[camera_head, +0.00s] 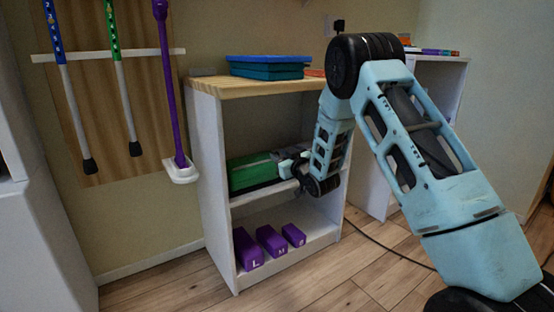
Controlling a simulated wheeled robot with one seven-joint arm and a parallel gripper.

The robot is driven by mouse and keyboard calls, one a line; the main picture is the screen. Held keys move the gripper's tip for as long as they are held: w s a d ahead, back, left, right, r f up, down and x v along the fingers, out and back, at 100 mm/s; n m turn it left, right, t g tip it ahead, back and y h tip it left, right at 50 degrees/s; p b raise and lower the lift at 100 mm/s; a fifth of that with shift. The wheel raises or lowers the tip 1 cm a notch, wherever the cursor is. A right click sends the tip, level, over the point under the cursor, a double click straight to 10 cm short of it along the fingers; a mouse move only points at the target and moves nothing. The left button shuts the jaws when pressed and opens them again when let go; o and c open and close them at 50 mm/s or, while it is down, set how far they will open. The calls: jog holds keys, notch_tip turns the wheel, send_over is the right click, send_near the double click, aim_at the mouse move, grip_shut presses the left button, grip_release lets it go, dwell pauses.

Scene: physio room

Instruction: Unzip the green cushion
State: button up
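The green cushion (251,174) lies on the middle shelf of a small white cabinet with a wooden top. It looks like a long green block with a dark lower edge. My arm reaches in from the right, and my gripper (284,162) is at the cushion's right end. It overlaps that end in the view, so I cannot tell whether it touches. The fingertips are small and partly hidden, and the zipper cannot be made out.
The cabinet (213,188) has side walls and a top board close around my gripper. Blue boxes (268,66) lie on top. Several purple blocks (271,241) stand on the bottom shelf. Canes hang on the left wall rack (105,55). A dark cable (385,246) crosses the wooden floor.

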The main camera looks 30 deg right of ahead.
jog(key=shift+w, duration=1.25)
grip_shut()
jog(key=a, duration=1.5)
jog(key=shift+s+a+p, duration=0.15)
jog(key=shift+s+p, duration=0.15)
jog(key=shift+p, duration=0.05)
grip_release()
jog(key=shift+s, duration=0.1)
